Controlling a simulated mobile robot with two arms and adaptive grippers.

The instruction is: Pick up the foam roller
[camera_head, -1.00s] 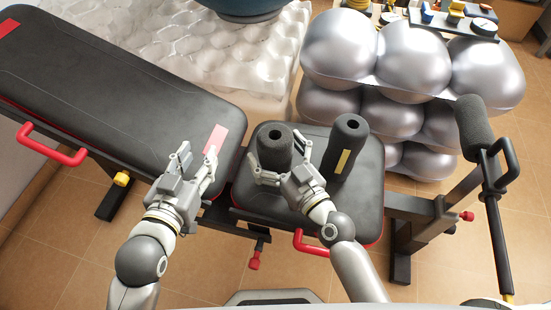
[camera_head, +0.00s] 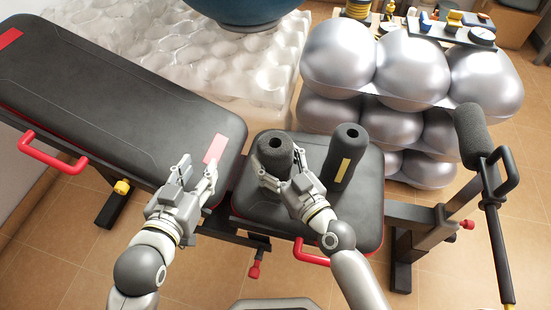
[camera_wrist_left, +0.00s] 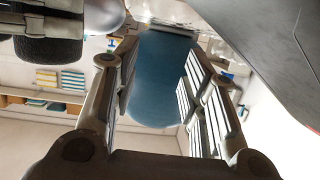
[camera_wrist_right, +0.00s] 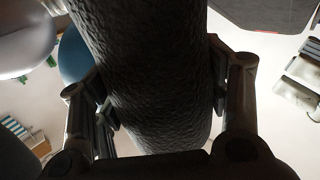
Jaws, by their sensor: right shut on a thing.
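A dark grey textured foam roller (camera_head: 275,153) stands upright on the black bench seat (camera_head: 265,205). My right gripper (camera_head: 277,180) is shut around its lower part, with a finger on each side. In the right wrist view the roller (camera_wrist_right: 150,80) fills the space between the fingers (camera_wrist_right: 163,105). Its base is hidden behind the gripper in the head view. My left gripper (camera_head: 195,180) is open and empty near the end of the long backrest. Its fingers (camera_wrist_left: 160,85) stand apart in the left wrist view.
A second dark cylinder (camera_head: 347,147) with a yellow label stands on the seat, close right of my right gripper. The long black backrest (camera_head: 120,90) lies left. Stacked silver balls (camera_head: 410,60) stand behind. A padded bar (camera_head: 472,135) rises at right.

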